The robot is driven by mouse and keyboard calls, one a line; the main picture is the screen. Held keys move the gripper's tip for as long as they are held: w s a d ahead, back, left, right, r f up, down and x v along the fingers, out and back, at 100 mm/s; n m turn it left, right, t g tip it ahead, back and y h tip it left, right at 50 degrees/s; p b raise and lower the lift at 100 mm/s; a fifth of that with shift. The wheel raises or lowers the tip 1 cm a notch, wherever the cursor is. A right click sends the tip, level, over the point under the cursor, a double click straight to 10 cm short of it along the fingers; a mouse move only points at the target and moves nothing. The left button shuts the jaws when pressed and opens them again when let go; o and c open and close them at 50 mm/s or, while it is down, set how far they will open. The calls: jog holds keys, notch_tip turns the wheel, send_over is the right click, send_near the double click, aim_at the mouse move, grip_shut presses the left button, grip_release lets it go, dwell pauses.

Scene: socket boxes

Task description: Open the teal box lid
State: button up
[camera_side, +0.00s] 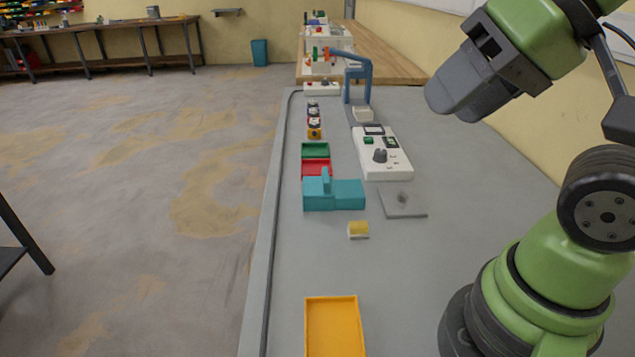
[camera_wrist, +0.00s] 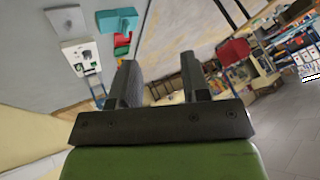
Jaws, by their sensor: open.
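The teal box (camera_side: 333,196) stands on the grey bench in the side view, left of the arm. A teal upright piece like a handle (camera_side: 326,180) rises from its top, and the lid looks closed. The box also shows in the wrist view (camera_wrist: 117,20) at the upper left. My gripper (camera_side: 452,100) is raised well above the bench, to the right of the box and far from it. In the wrist view its two fingers (camera_wrist: 160,85) stand apart with nothing between them.
Red (camera_side: 316,168) and green (camera_side: 315,150) trays sit behind the box. A white control panel (camera_side: 382,153), a grey plate (camera_side: 402,201) and a small yellow-topped block (camera_side: 358,230) are nearby. A yellow tray (camera_side: 334,325) lies in front. Bare bench separates block and tray.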

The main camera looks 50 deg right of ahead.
jog(key=shift+c, duration=0.2)
jog(key=m+g+h, duration=0.2)
jog(key=m+g, duration=0.3)
jog(key=g, duration=0.2)
send_over(326, 178)
notch_tip(326, 178, down, 16)
jog(key=shift+f, duration=0.75)
notch_tip(326, 178, down, 9)
jog(key=shift+f, duration=0.1)
